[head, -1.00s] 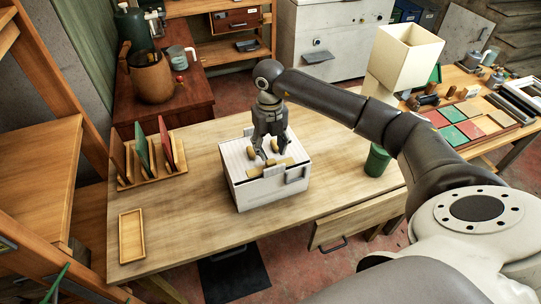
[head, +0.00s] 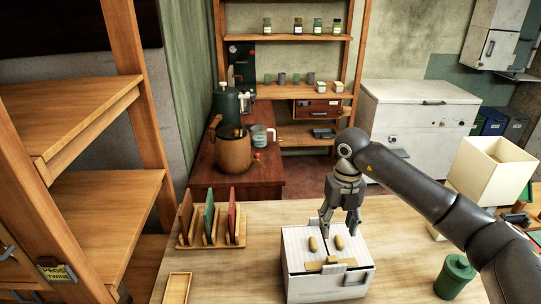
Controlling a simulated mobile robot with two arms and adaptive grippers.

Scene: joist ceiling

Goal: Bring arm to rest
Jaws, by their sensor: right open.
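My right gripper (head: 339,228) points down with its fingers apart, over the back edge of a white box (head: 328,286) on the wooden table (head: 250,275). Nothing shows between the fingers. The box has a slatted top and a latch-like part on its front. Two small tan wooden pieces, a left one (head: 312,244) and a right one (head: 339,242), lie on the top. More tan wood shows at its front edge. I cannot tell whether the fingertips touch the box. My left gripper is not in view.
A wooden rack (head: 212,241) with upright boards stands left of the box, and a small tray (head: 177,288) lies at front left. A green cup (head: 455,275) and a cream square container (head: 490,172) are on the right. Wooden shelving (head: 85,165) rises at left.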

